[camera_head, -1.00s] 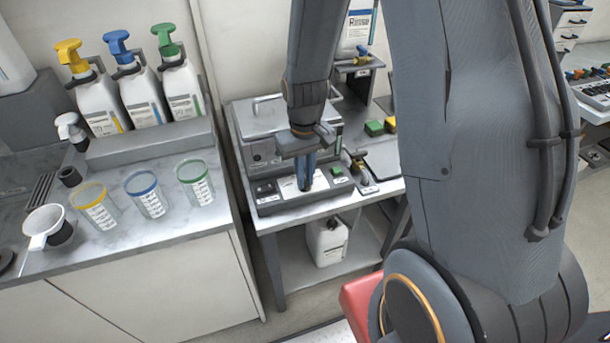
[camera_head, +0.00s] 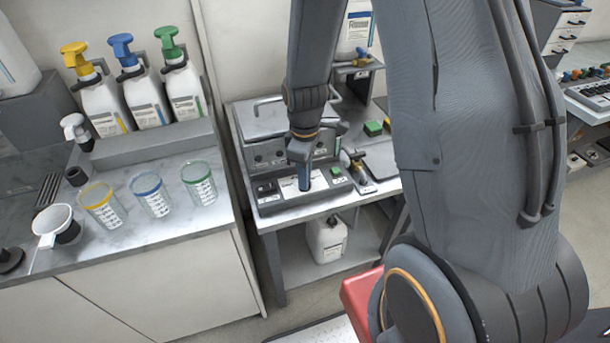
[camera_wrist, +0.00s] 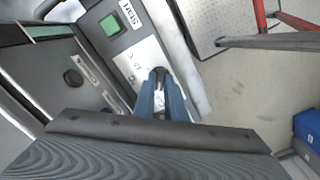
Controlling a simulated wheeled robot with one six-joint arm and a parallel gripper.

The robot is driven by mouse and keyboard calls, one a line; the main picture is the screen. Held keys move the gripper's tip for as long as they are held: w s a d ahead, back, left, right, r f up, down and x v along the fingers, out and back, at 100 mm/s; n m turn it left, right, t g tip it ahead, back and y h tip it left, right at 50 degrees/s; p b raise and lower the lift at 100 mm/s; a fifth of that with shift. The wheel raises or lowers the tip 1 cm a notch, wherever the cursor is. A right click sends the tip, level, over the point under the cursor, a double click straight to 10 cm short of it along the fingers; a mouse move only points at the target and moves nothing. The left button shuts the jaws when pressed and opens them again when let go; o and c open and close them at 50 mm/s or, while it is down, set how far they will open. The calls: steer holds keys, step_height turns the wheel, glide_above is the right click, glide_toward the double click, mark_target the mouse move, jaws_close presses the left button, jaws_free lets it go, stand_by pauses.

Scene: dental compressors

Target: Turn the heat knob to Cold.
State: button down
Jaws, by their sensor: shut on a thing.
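The heat knob (camera_wrist: 158,71) is a small dark knob on a white label plate (camera_wrist: 138,53), and only its top edge shows between my fingertips. The plate bears a "45°C" mark; other marks are hidden by my gripper. My gripper (camera_wrist: 160,88) is shut on the knob, with its two blue fingers on either side of it. In the head view, my gripper (camera_head: 304,188) points down onto the control panel (camera_head: 275,205) at the front of the grey bath unit. The knob itself is hidden there, and its pointer cannot be made out.
A green Start button (camera_head: 336,171) is right of the plate, and a black switch (camera_head: 265,188) is left of it. The lidded unit (camera_head: 275,118) stands close behind. A white jug (camera_head: 326,240) is on the shelf below. Bottles and measuring cups (camera_head: 150,193) fill the left counter.

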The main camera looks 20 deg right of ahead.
steer(key=shift+n, duration=0.6)
steer(key=c, duration=1.8)
jaws_free()
steer(key=shift+r+b, duration=0.7)
steer(key=shift+r, duration=3.25)
steer(key=s+r+m+t+b, duration=0.1)
steer(key=s+r+m, duration=0.2)
steer(key=s+m, duration=0.7)
steer(key=shift+r+m, duration=0.3)
steer(key=shift+m, duration=0.6)
